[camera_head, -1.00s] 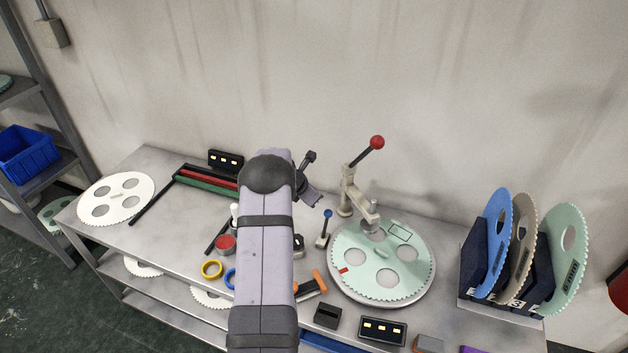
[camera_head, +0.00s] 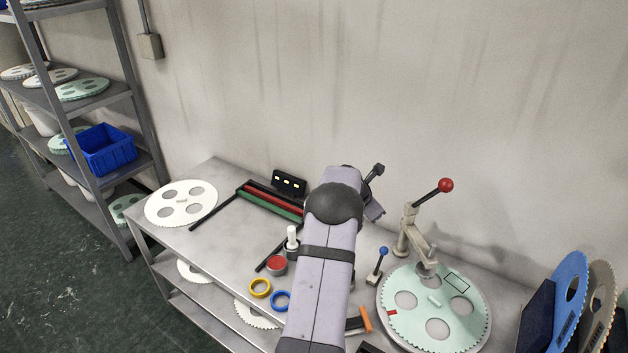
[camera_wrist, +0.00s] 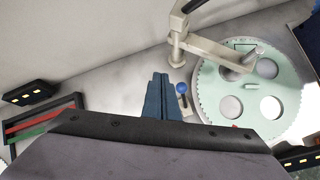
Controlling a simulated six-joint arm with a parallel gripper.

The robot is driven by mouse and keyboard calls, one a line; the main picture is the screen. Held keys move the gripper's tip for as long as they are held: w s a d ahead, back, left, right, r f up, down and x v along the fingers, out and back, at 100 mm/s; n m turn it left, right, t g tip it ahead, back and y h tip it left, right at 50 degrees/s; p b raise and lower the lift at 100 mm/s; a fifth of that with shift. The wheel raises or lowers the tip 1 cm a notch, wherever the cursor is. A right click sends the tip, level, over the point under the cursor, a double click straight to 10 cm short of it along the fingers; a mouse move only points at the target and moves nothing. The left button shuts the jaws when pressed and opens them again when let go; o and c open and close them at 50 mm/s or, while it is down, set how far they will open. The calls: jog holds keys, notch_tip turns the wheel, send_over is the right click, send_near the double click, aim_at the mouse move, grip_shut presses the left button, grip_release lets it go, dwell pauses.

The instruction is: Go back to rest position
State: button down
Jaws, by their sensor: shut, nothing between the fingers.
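My gripper (camera_wrist: 160,97) shows in the wrist view as dark blue fingers held together, with nothing between them. It hangs over bare bench top, left of a small blue-knobbed lever (camera_wrist: 182,90). In the head view my arm rises over the middle of the bench (camera_head: 225,241) and hides most of the gripper. A pale green toothed disc (camera_head: 465,308) lies on a round base to the right, below a clamp with a red-knobbed lever (camera_head: 428,194). My gripper is apart from the disc and the clamp.
A white disc (camera_head: 181,189) lies at the bench's left end. Near my arm are a red-topped pot (camera_head: 277,266), a yellow ring (camera_head: 260,288) and a blue ring (camera_head: 281,300). Upright discs (camera_head: 571,297) stand at right. A shelf with a blue bin (camera_head: 103,150) stands at left.

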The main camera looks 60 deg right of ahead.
jog(key=s+a+f+m+y, duration=0.35)
jog(key=a+f+m, duration=0.65)
jog(key=m, duration=0.4)
jog(key=a+m+y, duration=0.1)
jog(key=a+m, duration=0.1)
jog(key=a, duration=0.3)
jog(key=s+a+f+m+y, duration=0.1)
jog(key=a+m, duration=0.1)
jog(key=a, duration=0.4)
jog(key=a+m+g+y, duration=0.1)
jog(key=a+m+y, duration=0.1)
jog(key=a, duration=0.4)
jog(key=shift+s+f+m, duration=0.2)
jog(key=shift+m, duration=0.2)
jog(key=w+a+r+n+b, duration=0.1)
jog(key=w+a+r+n, duration=0.2)
jog(key=a, duration=0.9)
jog(key=w+a+r+n+t+b, duration=0.1)
jog(key=w+a+r+n, duration=0.1)
jog(key=a, duration=1)
jog(key=w+a+r+n+t+b, duration=0.1)
jog(key=w+a+r+n, duration=0.2)
jog(key=a, duration=1)
notch_tip(320, 180, up, 4)
jog(key=shift+w+f+n, duration=0.15)
jog(key=shift+w+n, duration=0.15)
jog(key=shift+w, duration=0.4)
